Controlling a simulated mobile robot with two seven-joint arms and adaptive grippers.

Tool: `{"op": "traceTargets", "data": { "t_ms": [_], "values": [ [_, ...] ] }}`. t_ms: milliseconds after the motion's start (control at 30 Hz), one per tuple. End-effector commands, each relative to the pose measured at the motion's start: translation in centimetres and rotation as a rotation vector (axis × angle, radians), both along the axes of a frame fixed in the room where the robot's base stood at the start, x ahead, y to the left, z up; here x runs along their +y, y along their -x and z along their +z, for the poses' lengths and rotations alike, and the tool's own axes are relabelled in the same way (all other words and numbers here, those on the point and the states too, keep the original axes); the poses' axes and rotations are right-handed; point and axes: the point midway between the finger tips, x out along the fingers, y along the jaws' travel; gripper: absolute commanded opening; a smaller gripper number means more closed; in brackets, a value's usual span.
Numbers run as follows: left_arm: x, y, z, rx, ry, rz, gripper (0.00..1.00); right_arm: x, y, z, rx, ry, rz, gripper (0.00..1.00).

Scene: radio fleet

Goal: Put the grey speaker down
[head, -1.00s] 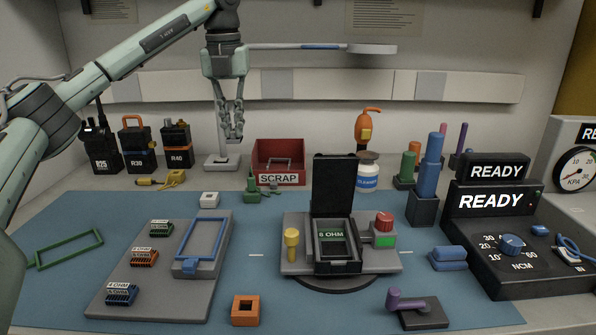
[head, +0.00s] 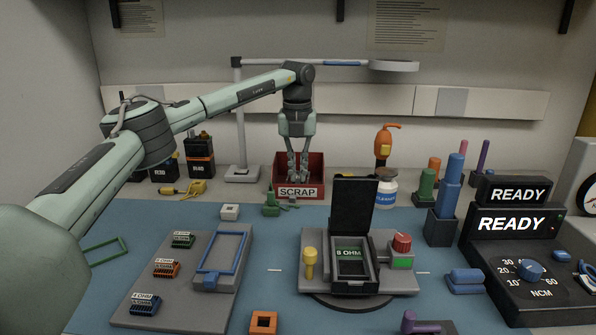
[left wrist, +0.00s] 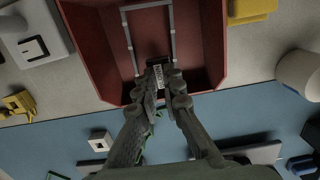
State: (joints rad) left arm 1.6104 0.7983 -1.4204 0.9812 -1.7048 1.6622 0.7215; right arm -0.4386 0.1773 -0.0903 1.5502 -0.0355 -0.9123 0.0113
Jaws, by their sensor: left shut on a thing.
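My left gripper (head: 298,178) hangs pointing down at the red SCRAP bin (head: 299,192), with its fingertips at the bin's mouth. The fingers are close together. In the left wrist view the left gripper (left wrist: 160,88) is shut on a small dark grey piece with a pale label, the grey speaker (left wrist: 157,74), over the red bin (left wrist: 205,60). The fingers cover part of the speaker, and I cannot tell whether it touches the bin. A thin grey frame (left wrist: 128,40) lies in the bin. My right gripper is not in view.
A lamp base (head: 242,174) stands left of the bin, and a white jar (head: 387,187) and orange bottle (head: 383,146) stand right. A small green item (head: 271,204) lies in front. A fixture with a raised black lid (head: 351,204) stands nearer on the blue mat (head: 275,243).

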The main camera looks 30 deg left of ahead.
Motion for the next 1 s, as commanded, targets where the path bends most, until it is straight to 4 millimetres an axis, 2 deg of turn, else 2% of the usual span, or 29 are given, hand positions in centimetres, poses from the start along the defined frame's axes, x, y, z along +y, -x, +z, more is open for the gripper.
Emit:
{"op": "traceTargets", "data": {
  "t_ms": [767,800,900,1000],
  "values": [
    [0.0,0.0,-1.6,-0.002,0.001,0.0,0.0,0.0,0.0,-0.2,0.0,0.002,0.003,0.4],
    [0.0,0.0,-1.6,-0.002,0.001,0.0,0.1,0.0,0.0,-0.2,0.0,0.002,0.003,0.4],
    [0.0,0.0,-1.6,-0.001,0.0,0.0,0.22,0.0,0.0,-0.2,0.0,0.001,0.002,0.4],
    [0.0,0.0,-1.6,-0.001,0.0,0.0,0.28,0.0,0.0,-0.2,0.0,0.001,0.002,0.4]
  ]
}}
